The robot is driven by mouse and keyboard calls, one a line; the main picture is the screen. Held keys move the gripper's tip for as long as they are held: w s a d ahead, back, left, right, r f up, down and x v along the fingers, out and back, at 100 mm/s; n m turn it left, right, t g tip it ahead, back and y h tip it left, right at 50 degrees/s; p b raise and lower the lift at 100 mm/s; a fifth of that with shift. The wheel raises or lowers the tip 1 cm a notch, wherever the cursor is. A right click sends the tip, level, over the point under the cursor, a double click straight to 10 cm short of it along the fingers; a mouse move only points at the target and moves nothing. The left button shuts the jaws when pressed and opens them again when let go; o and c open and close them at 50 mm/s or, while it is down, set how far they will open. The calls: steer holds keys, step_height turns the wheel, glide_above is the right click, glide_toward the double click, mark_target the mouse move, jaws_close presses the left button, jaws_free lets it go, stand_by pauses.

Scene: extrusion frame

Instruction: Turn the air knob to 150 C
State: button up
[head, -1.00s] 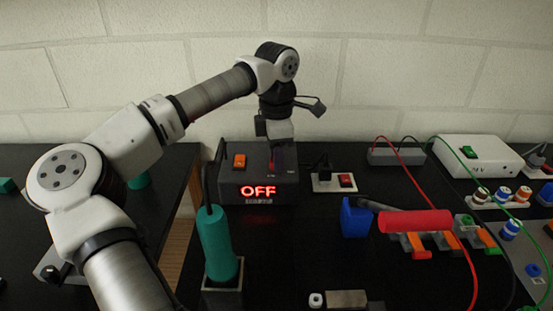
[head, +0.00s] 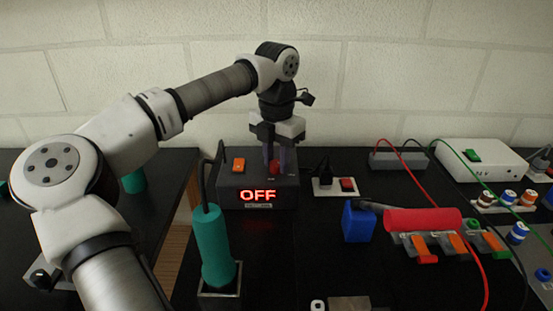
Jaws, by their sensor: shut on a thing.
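The dark station box (head: 232,198) stands against the back wall with a lit red display (head: 258,195) that reads OFF. An orange switch (head: 239,164) is on its top left. A red knob (head: 274,168) shows on top, between the purple-grey fingers of my gripper (head: 278,162). My gripper points down and is shut on this knob, one finger at each side. The small labels on the box are too small to read, so I cannot tell the knob's setting.
A teal-handled tool (head: 214,245) stands upright in a holder before the box, its cable rising beside the box's left side. A power outlet with a red switch (head: 347,184) is at right. A blue holder (head: 358,222) and red cylinder (head: 422,220) lie further right.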

mark_target(277, 163)
stand_by(0.3)
steer(key=o, duration=1)
steer(key=shift+c, duration=0.2)
steer(key=shift+r, duration=0.15)
step_height(277, 163, up, 14)
steer(key=shift+f, duration=0.2)
